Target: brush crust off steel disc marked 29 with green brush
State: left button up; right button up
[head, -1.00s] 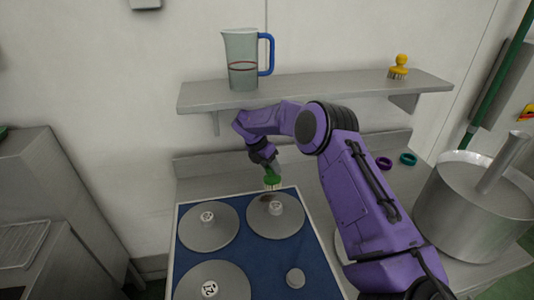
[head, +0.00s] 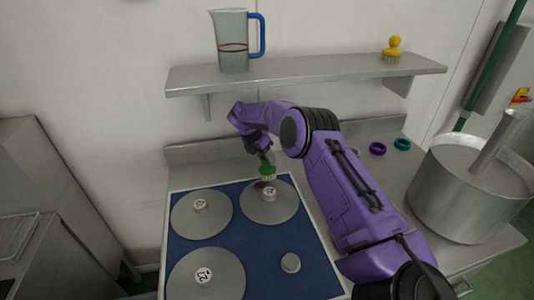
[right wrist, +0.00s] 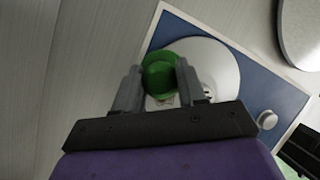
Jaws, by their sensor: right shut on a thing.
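The green brush (head: 267,172) is in my right gripper (head: 265,163), which is shut on it. Its pale bristles are at the far edge of the back right steel disc (head: 275,209), by a dark crust patch (head: 259,185). I cannot tell whether they touch. That disc's hub bears a white label, too small to read surely. In the right wrist view the green brush (right wrist: 160,72) sits between the fingers above the disc (right wrist: 222,75). Two other steel discs, back left (head: 201,222) and front left (head: 220,288), lie on the blue mat (head: 262,240). My left gripper is not seen.
A small grey knob (head: 290,263) stands on the mat. A shelf (head: 300,70) above holds a jug (head: 232,45) and a yellow brush (head: 393,48). Purple (head: 377,149) and teal (head: 402,144) rings lie behind a large steel pot (head: 462,205) at right.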

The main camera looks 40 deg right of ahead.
jog(key=shift+a, duration=0.15)
jog(key=shift+f, duration=0.1)
jog(key=shift+s+f+b, duration=0.25)
jog(key=shift+f+b, duration=0.65)
dwell(0.4)
